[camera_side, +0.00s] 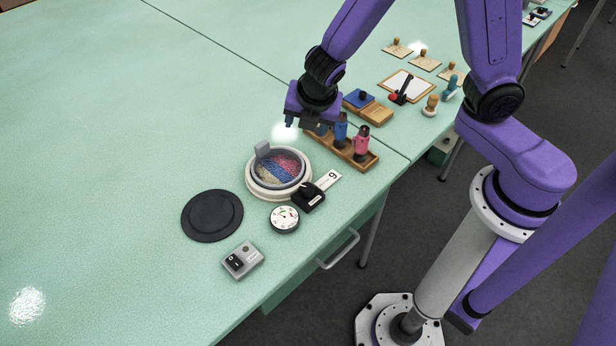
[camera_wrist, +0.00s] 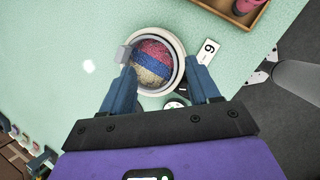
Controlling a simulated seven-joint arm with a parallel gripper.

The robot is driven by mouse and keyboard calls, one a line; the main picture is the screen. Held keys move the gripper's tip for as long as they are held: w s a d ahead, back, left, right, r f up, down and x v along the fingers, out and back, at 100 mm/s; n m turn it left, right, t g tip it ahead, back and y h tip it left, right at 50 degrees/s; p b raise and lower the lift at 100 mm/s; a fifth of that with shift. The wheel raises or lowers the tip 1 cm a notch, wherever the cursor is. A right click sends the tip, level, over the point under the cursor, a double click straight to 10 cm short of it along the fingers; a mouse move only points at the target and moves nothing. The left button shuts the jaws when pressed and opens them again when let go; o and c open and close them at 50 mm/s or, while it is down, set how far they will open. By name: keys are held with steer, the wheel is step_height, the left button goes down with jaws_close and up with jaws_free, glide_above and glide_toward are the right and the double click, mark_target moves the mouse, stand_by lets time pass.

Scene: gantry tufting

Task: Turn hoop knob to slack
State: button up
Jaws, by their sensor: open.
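The round hoop (camera_side: 278,172) has a pale base, a grey clamp piece on its rim, and pink, blue and cream tufted cloth inside. It also shows in the wrist view (camera_wrist: 154,60), just beyond my fingers. A black knob (camera_side: 309,196) sits at the hoop's front right in the side view; in the wrist view it is mostly hidden by my right finger. A round white dial (camera_side: 285,218) lies beside it, and its edge shows between my fingers. My gripper (camera_wrist: 162,86) is open and empty, raised above the table near the hoop.
A white number tag (camera_side: 326,181) lies by the knob. A wooden rack (camera_side: 352,155) with blue and pink tools stands behind it. A black disc (camera_side: 212,215) and a grey switch box (camera_side: 242,260) lie toward the front left. The table's left side is clear.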

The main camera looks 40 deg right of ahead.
mark_target(307, 188)
steer(key=w+a+r+m+g+y, duration=0.15)
steer(key=m+g, duration=0.35)
steer(key=m, duration=0.8)
steer(key=w+a+r+m+g+y, duration=0.15)
steer(key=m+g, duration=0.25)
steer(key=m, duration=1)
steer(key=x, duration=1.7)
steer(key=shift+d+f, duration=0.1)
steer(key=shift+d, duration=0.05)
steer(key=c, duration=1)
